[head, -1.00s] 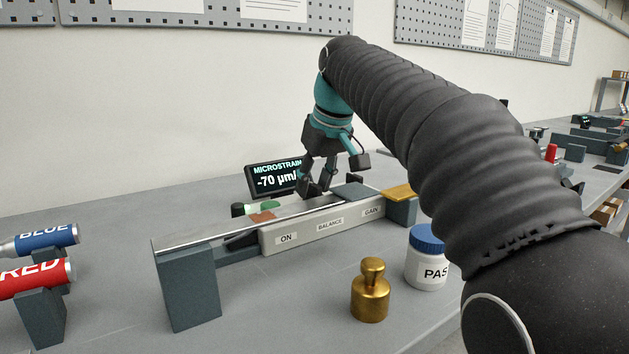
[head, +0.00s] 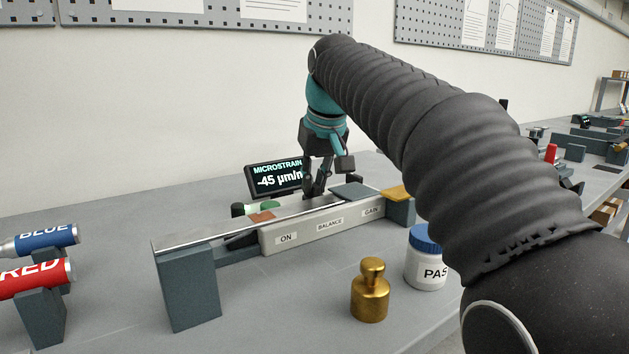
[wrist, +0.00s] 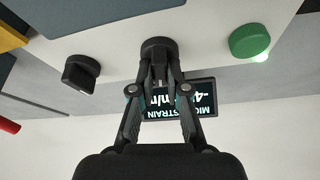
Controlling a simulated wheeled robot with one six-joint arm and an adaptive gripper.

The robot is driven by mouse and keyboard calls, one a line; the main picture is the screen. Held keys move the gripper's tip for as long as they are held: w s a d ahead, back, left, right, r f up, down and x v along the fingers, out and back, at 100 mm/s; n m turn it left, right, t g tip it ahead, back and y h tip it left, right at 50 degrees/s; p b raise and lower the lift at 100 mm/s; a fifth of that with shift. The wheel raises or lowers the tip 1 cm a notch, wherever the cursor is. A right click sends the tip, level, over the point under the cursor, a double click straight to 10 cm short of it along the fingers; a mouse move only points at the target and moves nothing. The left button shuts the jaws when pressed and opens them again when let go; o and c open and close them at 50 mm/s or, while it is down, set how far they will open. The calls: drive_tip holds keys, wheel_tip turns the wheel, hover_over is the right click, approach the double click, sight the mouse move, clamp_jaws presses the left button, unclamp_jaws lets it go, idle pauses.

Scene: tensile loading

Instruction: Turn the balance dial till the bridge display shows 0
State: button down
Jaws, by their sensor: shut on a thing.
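The bridge box (head: 330,224) carries the labels ON, BALANCE and GAIN on its front. Its display (head: 275,179) stands behind it and reads about -45 under the word MICROSTRAIN. In the wrist view the display (wrist: 185,97) appears upside down and partly covered by my fingers. The black balance dial (wrist: 158,47) is at the middle of the box, and my gripper (wrist: 160,80) is shut on it.
A green button (wrist: 249,40) and another black knob (wrist: 81,73) flank the dial. A metal beam (head: 200,235) runs along the front. A brass weight (head: 370,291) and a blue-lidded jar (head: 425,258) stand nearer. Blue (head: 40,241) and red (head: 35,278) cylinders lie at left.

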drive_tip(key=shift+a+m+h, duration=0.15)
drive_tip(key=shift+m+h, duration=0.75)
drive_tip(key=shift+m, duration=1.3)
drive_tip(key=c, duration=1.2)
unclamp_jaws()
drive_tip(key=shift+o, duration=0.2)
drive_tip(key=v, duration=1.2)
drive_tip(key=shift+s, duration=0.2)
drive_tip(key=shift+a, duration=0.1)
